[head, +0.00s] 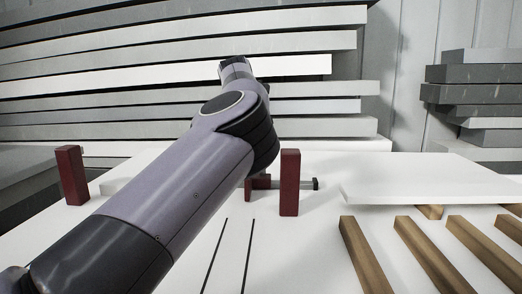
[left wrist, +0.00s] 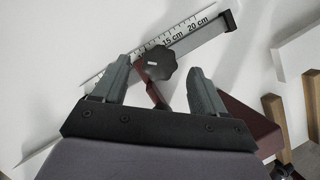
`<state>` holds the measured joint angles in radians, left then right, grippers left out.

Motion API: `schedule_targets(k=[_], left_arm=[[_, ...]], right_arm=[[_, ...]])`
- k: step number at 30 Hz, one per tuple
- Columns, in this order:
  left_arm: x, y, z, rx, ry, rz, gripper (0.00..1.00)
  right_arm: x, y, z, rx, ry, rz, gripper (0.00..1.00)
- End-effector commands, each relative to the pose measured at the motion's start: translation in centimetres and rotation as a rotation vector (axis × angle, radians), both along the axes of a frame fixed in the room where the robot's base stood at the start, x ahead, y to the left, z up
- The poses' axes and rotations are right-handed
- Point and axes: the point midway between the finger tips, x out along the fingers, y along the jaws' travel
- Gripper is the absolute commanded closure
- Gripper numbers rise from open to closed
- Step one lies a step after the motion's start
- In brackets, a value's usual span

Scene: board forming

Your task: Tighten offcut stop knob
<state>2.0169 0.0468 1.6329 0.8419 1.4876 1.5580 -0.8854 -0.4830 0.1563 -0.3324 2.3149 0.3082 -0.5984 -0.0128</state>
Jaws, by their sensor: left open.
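The offcut stop knob (left wrist: 160,62) is dark and lobed, and sits on a dark red stop beside a ruler (left wrist: 190,35) marked in centimetres in the left wrist view. My left gripper (left wrist: 159,66) is open, with one fingertip on each side of the knob in the picture and a visible gap to both. I cannot tell how far the tips are above it. In the head view my left arm hides the knob and the gripper; the dark end of the stop rail (head: 316,184) shows behind a red post. My right gripper is in neither view.
Red posts stand on the white table at the left (head: 71,175) and near the centre (head: 289,185). A white board (head: 440,180) and several wooden strips (head: 363,255) lie at the right. Stacked boards (head: 310,105) fill the back. The front middle is clear.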

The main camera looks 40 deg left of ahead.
Motion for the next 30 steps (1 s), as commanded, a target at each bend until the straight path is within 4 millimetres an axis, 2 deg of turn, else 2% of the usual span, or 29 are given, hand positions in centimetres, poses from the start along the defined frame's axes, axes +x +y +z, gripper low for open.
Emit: schedule_targets(k=[1, 3, 9, 21, 30], left_arm=[[-0.3, 0.0, 1.2, 0.002, -0.003, 0.001, 0.28], [-0.8, 0.0, 2.3, 0.002, -0.002, 0.001, 0.28], [-1.8, 0.0, 4.5, 0.001, -0.002, 0.001, 0.28], [-1.9, 0.0, 4.6, 0.001, -0.001, 0.000, 0.28], [-1.9, 0.0, 4.6, 0.001, -0.001, 0.000, 0.28]], right_arm=[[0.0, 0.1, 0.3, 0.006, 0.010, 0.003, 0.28], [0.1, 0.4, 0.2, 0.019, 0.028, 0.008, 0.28], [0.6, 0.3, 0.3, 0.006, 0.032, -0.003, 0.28], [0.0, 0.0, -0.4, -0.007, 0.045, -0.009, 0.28], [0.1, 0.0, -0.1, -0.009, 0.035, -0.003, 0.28]])
